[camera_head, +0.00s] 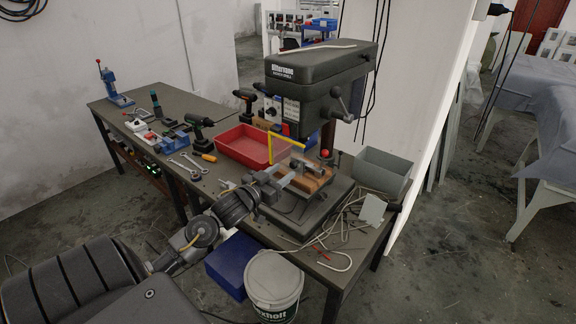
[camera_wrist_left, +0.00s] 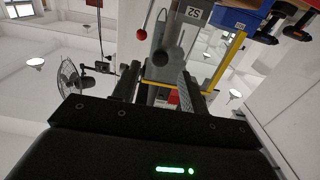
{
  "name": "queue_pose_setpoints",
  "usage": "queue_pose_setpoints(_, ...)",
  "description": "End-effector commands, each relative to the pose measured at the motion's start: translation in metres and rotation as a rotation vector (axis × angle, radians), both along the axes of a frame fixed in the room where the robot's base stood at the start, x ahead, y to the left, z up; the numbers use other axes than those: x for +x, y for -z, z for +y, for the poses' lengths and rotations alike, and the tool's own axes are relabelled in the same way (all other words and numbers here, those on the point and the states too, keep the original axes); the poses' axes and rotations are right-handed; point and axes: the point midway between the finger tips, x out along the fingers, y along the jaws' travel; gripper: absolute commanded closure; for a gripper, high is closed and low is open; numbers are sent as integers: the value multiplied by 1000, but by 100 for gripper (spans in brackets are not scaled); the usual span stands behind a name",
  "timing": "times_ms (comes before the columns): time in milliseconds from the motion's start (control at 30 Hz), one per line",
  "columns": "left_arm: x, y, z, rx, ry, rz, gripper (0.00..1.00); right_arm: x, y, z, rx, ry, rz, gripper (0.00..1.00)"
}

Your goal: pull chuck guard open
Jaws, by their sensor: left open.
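The chuck guard (camera_head: 271,148) is a clear panel with a yellow frame, hanging below the head of the dark drill press (camera_head: 318,90). In the left wrist view its yellow edge (camera_wrist_left: 235,62) slants beside and beyond the fingers. My left gripper (camera_head: 284,174) is low in front of the press, just below the guard's yellow edge. In the left wrist view the open fingers (camera_wrist_left: 160,85) stand apart, with drill press parts showing between them. I cannot tell whether a finger touches the guard. My right gripper is not in view.
A red tray (camera_head: 240,148) lies left of the press and a grey bin (camera_head: 383,172) stands right of it. A wooden block (camera_head: 308,178) lies on the press table. Tools lie along the bench at left. Cables cover the bench's front right.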

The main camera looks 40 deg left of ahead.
Motion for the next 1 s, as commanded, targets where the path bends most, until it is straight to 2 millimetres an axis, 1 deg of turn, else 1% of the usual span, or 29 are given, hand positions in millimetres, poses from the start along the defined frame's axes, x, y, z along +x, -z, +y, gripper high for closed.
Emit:
queue_pose_setpoints(33, 9, -3, 0, -2, 0, -2, 56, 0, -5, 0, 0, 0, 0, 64)
queue_pose_setpoints(100, 19, -3, 0, -2, -1, -1, 56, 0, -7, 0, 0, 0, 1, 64)
queue_pose_setpoints(233, 32, -1, 0, -1, 0, 0, 56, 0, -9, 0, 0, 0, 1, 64)
queue_pose_setpoints(367, 37, 0, 0, 0, 0, 0, 56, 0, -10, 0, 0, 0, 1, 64)
queue_pose_setpoints(600, 38, 0, 0, 0, 1, 0, 56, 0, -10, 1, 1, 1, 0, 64)
queue_pose_setpoints(633, 38, 0, 0, 0, 1, 0, 58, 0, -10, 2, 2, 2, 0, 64)
queue_pose_setpoints(933, 38, 0, 1, 0, 0, 0, 97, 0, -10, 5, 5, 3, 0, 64)
queue_pose_setpoints(967, 38, 0, 0, 0, 0, 0, 100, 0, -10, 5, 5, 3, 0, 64)
queue_pose_setpoints(1000, 38, 0, 1, 0, 0, 0, 100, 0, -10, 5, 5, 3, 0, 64)
